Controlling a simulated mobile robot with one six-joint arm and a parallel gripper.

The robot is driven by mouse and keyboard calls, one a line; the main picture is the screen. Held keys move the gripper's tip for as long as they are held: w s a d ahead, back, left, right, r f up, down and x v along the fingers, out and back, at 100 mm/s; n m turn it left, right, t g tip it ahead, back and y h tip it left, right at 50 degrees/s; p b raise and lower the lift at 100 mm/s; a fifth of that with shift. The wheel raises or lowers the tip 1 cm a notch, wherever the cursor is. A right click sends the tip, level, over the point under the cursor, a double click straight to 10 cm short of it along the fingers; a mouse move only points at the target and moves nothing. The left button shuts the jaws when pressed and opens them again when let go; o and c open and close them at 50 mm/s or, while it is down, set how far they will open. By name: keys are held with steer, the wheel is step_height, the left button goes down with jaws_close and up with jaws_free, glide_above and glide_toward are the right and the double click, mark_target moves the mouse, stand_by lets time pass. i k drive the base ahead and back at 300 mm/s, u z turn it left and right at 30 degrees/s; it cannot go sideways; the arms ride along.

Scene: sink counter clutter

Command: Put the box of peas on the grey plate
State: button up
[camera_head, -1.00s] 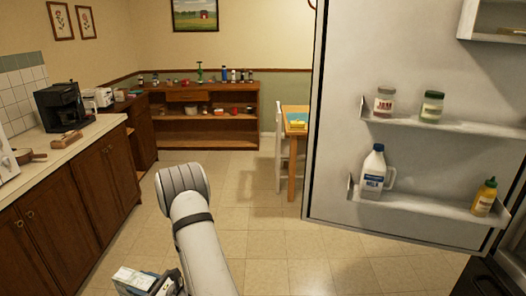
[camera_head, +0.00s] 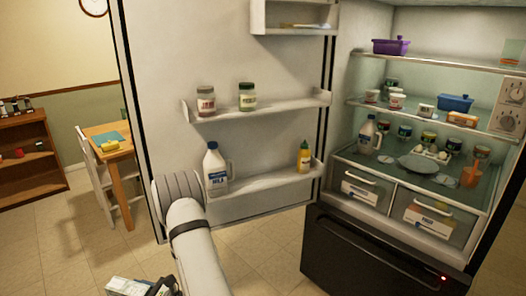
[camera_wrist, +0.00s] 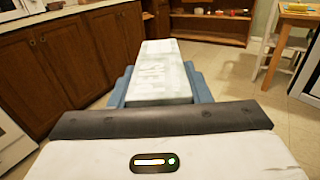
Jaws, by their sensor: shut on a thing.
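The white box of peas (camera_wrist: 160,72) is held in my gripper (camera_wrist: 161,86), which is shut on it, with a blue-grey finger on either side. In the head view, the box (camera_head: 126,286) and my gripper (camera_head: 150,288) are at the bottom edge, partly cut off, low in front of the open fridge door. A grey plate (camera_head: 418,163) lies on the lower glass shelf inside the open fridge, well to the right of and beyond my gripper. No food shows on the plate.
The fridge door (camera_head: 265,65) stands open, its shelves holding jars, a milk jug (camera_head: 215,168) and a mustard bottle (camera_head: 304,157). Around the plate are a white jug (camera_head: 367,135), eggs (camera_head: 432,152) and several jars. Another shelf is close above. Open floor lies left of the door.

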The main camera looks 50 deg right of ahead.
mark_target(419, 165)
steer(key=z, duration=0.3)
steer(key=i, duration=0.25)
steer(key=z, duration=2.3)
